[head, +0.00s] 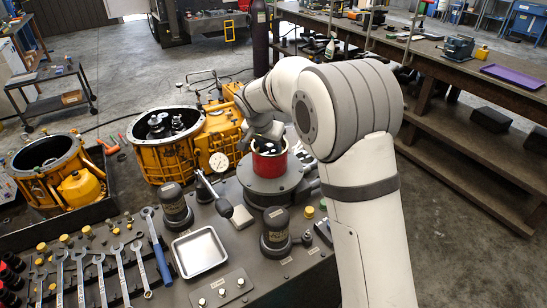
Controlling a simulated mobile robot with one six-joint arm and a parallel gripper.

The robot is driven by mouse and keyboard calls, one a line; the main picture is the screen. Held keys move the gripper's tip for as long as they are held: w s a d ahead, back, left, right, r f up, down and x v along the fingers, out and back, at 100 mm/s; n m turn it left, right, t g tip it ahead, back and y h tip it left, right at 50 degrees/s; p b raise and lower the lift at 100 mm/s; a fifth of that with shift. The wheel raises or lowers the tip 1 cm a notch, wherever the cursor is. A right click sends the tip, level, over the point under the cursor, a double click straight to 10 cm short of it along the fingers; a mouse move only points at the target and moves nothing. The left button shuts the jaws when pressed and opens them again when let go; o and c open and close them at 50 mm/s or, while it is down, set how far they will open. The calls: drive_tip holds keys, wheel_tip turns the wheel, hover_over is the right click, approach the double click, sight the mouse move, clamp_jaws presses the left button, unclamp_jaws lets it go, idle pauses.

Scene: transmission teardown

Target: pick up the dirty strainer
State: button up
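My gripper (266,143) hangs from my white arm, low over a red round container (269,163) that sits on a dark grey round base at the back of the bench. The lower part of the gripper is dark and small here, and its fingers are partly hidden at the container's mouth. I cannot tell whether it is open or shut. Dark shapes show inside the red rim, but I cannot make out a dirty strainer there or anywhere else for certain.
An empty metal tray (199,252), dark cylindrical units (276,231), a dial gauge (219,162) and a row of wrenches (121,270) crowd the bench. Yellow transmission housings (168,155) stand behind it. My arm hides much of the right side.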

clamp_jaws()
drive_tip(key=shift+r, duration=0.15)
idle(0.4)
